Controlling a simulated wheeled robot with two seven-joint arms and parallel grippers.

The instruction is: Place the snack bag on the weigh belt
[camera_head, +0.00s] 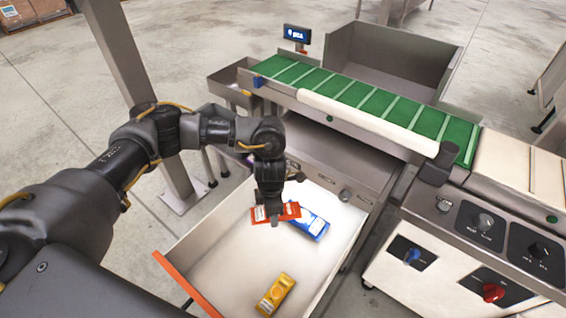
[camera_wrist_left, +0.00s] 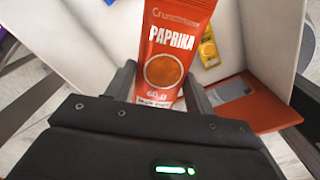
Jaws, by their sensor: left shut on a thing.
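My left gripper (camera_head: 273,217) points down into the open white drawer and is shut on a red paprika snack bag (camera_head: 289,211). In the left wrist view the bag (camera_wrist_left: 175,45) stands between the two fingers of the gripper (camera_wrist_left: 163,95), its printed front facing the camera. The bag is over or in the drawer; its height above the floor of the drawer is hard to tell. The weigh belt (camera_head: 345,93), green with pale cross bars, runs behind and above the drawer, and its visible surface holds no bag. My right gripper is not in view.
A blue bag (camera_head: 308,224) lies beside the red one and a yellow bag (camera_head: 276,293) lies near the front of the drawer (camera_head: 215,245). A pale rail (camera_head: 365,121) runs along the near side of the belt. A control panel (camera_head: 480,225) stands at right.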

